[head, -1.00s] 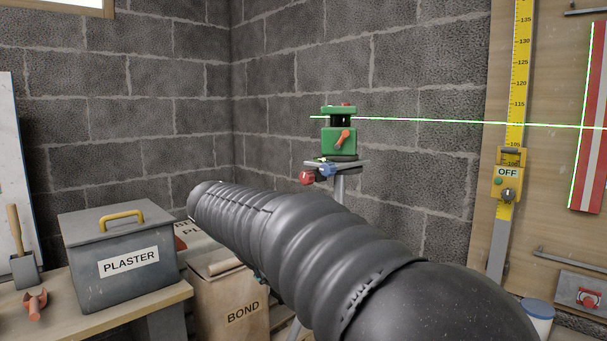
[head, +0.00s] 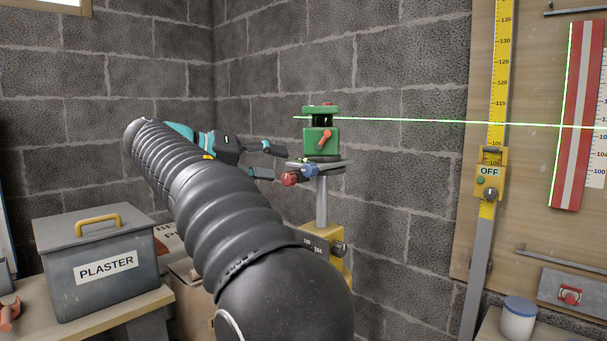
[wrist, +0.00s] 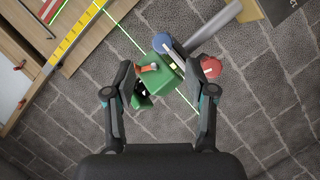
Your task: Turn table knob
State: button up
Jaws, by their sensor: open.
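A green laser level (head: 321,141) with an orange lever (head: 324,139) stands on a small levelling table on a grey post. A red knob (head: 290,179) and a blue knob (head: 311,170) sit at the table's edge. My gripper (head: 272,161) is open and empty, to the left of the table, its lower finger close to the red knob. In the wrist view, the open gripper (wrist: 160,76) has the green level (wrist: 157,82) between and beyond its fingers. The red knob (wrist: 211,67) lies just outside the right fingertip, the blue knob (wrist: 163,42) beyond. Contact cannot be told.
A yellow box with a dark knob (head: 338,248) is lower on the post. A yellow staff with an OFF receiver (head: 489,173) stands at right. A PLASTER bin (head: 96,262) sits on a bench at left. Block walls stand close behind.

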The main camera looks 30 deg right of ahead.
aim_at(306, 170)
jog(key=x, duration=1)
jog(key=shift+b, duration=0.3)
